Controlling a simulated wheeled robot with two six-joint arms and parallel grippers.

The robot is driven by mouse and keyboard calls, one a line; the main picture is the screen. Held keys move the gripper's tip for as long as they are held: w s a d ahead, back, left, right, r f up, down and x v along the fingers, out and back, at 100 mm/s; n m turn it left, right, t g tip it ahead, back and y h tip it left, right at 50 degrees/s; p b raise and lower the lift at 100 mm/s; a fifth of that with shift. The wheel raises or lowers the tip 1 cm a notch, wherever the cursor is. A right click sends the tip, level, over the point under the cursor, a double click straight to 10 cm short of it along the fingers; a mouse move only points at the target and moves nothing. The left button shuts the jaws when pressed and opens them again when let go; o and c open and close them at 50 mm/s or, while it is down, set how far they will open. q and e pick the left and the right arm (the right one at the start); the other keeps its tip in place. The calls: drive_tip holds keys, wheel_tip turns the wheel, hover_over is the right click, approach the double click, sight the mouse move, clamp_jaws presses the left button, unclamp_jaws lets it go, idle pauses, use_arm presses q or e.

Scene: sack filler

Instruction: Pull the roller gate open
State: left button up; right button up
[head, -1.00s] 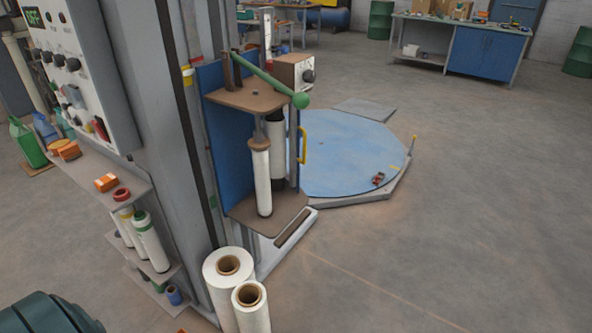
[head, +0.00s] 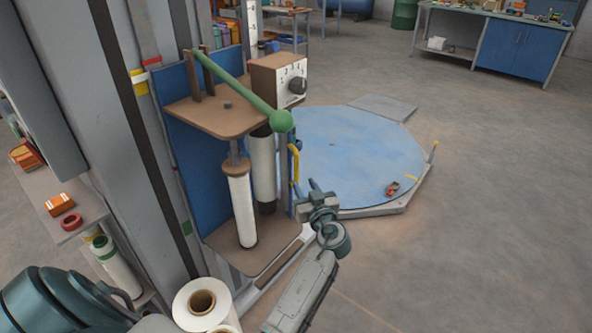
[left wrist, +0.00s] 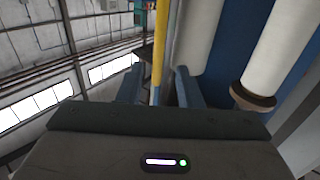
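The roller gate is at the film carriage, with a thin upright edge and a yellow handle (head: 295,165) on its right side. The gate looks closed beside the white roll (head: 240,204) and the dark-ended roller (head: 263,168). My left gripper (head: 305,186) is at the lower part of the handle, in front of the carriage. In the left wrist view the yellow handle (left wrist: 158,48) runs between the two fingers of my left gripper (left wrist: 158,82), with gaps beside it. The fingers are apart. My right gripper is not in view.
A green lever with a ball end (head: 281,121) and a control box (head: 279,80) sit above the handle. The blue turntable (head: 350,150) lies behind my gripper. White film rolls (head: 203,303) stand at the lower left. The floor at right is clear.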

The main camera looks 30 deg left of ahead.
sight(297, 171)
use_arm(q)
drive_tip(key=p+x, duration=0.2)
drive_tip(key=x, duration=0.5)
drive_tip(key=shift+w+a, duration=0.25)
drive_tip(key=shift+w, duration=0.05)
drive_tip(key=shift+w+a+f, duration=0.15)
drive_tip(key=shift+w+a, duration=0.2)
drive_tip(key=shift+a, duration=0.1)
clamp_jaws()
